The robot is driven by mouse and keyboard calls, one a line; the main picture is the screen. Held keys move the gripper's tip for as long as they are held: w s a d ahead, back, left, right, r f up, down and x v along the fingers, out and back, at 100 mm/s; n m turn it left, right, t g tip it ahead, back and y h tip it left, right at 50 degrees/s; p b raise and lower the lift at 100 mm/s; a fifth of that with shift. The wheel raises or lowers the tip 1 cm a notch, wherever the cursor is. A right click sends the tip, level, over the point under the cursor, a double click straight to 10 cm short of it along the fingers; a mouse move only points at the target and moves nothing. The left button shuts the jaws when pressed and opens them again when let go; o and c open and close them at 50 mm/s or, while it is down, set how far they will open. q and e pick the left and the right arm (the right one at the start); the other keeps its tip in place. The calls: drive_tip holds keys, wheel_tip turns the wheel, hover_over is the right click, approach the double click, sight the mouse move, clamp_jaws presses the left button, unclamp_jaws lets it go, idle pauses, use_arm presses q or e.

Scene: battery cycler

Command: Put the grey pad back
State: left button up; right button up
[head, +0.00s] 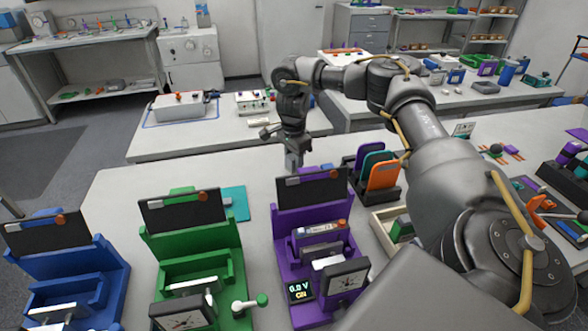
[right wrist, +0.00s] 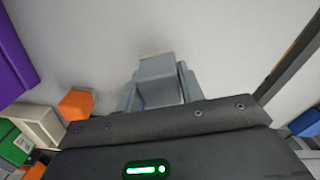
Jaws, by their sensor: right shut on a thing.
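My right gripper (head: 294,163) is raised over the white bench, just behind the purple station (head: 283,222). In the right wrist view it is shut on a small grey block, which looks like the grey pad (right wrist: 158,75). The pad sits between the two fingers, with the pale bench surface beyond it. In the head view the fingers largely hide the pad. My left gripper is not in view. A dark rack (head: 374,192) holding purple, teal and orange plates stands right of the purple station.
A green station (head: 165,245) and a blue station (head: 75,265) stand to the left. A teal mat (head: 236,204) lies behind the green one. A beige tray (head: 383,238) sits right of the purple station. The bench behind the stations is largely clear.

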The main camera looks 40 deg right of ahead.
sight(294, 169)
drive_tip(key=shift+w+f, duration=0.15)
drive_tip(key=shift+f, duration=0.2)
wheel_tip(294, 169, down, 2)
drive_tip(key=shift+p, duration=0.35)
drive_tip(key=shift+f, duration=0.35)
drive_tip(key=shift+f, duration=0.15)
drive_tip(key=o, duration=1)
drive_tip(key=shift+c, duration=0.2)
wheel_tip(294, 169, up, 12)
drive_tip(key=shift+r+p, duration=0.15)
drive_tip(key=shift+p, duration=0.3)
